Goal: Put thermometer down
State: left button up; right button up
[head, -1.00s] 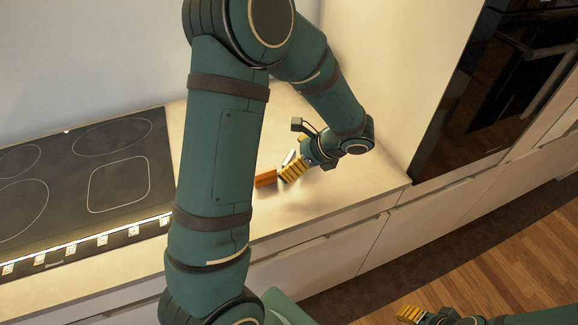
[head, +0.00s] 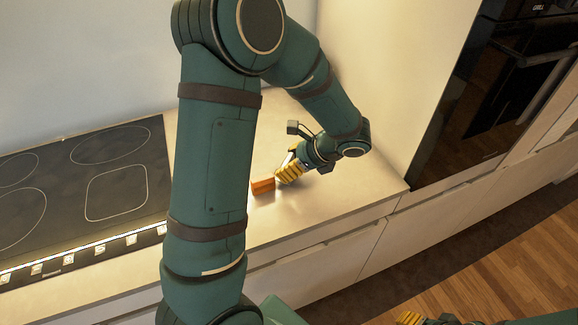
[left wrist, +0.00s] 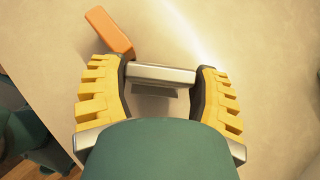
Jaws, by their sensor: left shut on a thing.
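My left gripper (head: 288,172) is low over the pale countertop (head: 340,200), right of the cooktop. In the left wrist view, its yellow-padded fingers (left wrist: 163,76) are shut on a silver bar-like thing, the thermometer (left wrist: 158,74), which spans between them. A darker shape shows on the counter just below the bar; whether the thermometer touches the counter I cannot tell. My right gripper (head: 411,318) is cut off at the bottom edge.
A black cooktop (head: 100,205) lies to the left on the counter. A tall cabinet with a dark oven (head: 490,90) stands at the right. The counter's front edge is near, with pale cabinet fronts (head: 330,262) below. Bare counter lies around the gripper.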

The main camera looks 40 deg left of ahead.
aim_at(290, 161)
pick_arm(q)
notch_tip(290, 161, up, 8)
jog(key=shift+r+p, duration=0.25)
jog(key=shift+p, duration=0.65)
jog(key=w+d+m+t+h, duration=0.3)
jog(key=w+d+m+t, duration=0.1)
jog(key=d+m, duration=0.4)
jog(key=w+d+m+t+h, duration=0.3)
jog(key=w+d+m+t, duration=0.2)
jog(key=m, duration=0.5)
jog(key=d+t, duration=0.2)
jog(key=d, duration=0.1)
jog(key=shift+d+f, duration=0.35)
jog(key=shift+d, duration=0.05)
